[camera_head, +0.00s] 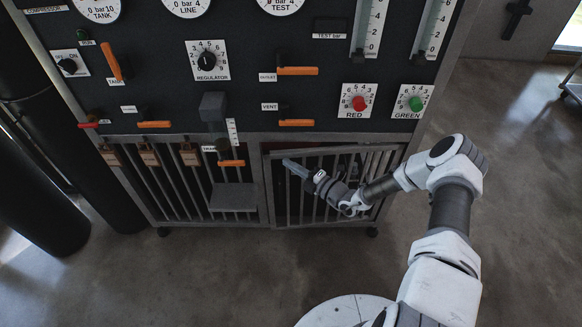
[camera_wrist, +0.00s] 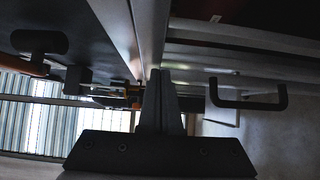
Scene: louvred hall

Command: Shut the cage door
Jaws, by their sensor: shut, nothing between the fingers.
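The cage door (camera_head: 386,163) is a grey barred panel at the lower right of the rig in the head view. Its top rail runs at a slight slant below the frame, so it looks a little ajar; the exact gap is hard to tell. My gripper (camera_head: 290,164) is in front of the door's upper left part, its fingers pointing left. In the wrist view my gripper's fingers (camera_wrist: 160,100) are together and empty, close to a metal rail. A dark U-shaped handle (camera_wrist: 248,105) shows to their right. I cannot tell whether the fingertips touch the door.
Above the cage is a dark panel (camera_head: 255,100) with gauges, a regulator knob (camera_head: 208,61), red and green knobs, and orange levers. A grey block (camera_head: 233,197) sits at the left cage section. Dark cylinders (camera_head: 45,205) stand at left. The floor in front is clear.

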